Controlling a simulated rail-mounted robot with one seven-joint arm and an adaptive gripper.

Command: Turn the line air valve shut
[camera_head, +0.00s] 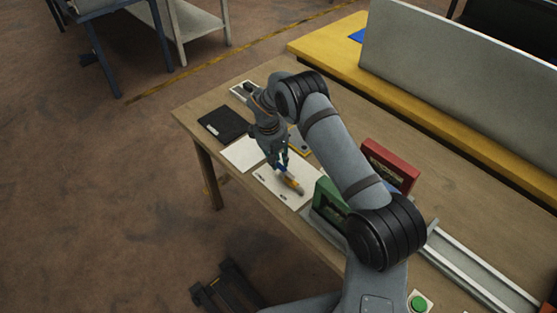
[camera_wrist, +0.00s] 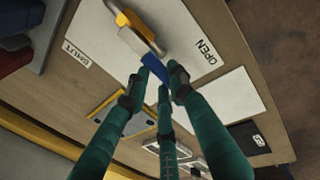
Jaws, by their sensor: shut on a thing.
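The air valve (camera_head: 293,184) is a yellow and metal body on a white plate (camera_head: 300,198). It also shows at the top of the wrist view (camera_wrist: 139,32), where the plate (camera_wrist: 105,55) carries an OPEN label at right and a SHUT label at left. Its blue handle (camera_wrist: 155,77) extends from the valve toward my fingers, between the two labels. My gripper (camera_wrist: 161,88) has three teal fingers closed around the blue handle, hiding part of it. In the head view my gripper (camera_head: 279,164) reaches down to the valve from above.
A green block-like holder (camera_head: 330,204) and a red one (camera_head: 391,165) stand to the right of the plate. A blank white sheet (camera_head: 243,154) and a black pad (camera_head: 222,123) lie to the left. A metal rail (camera_head: 470,265) runs along the bench at right.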

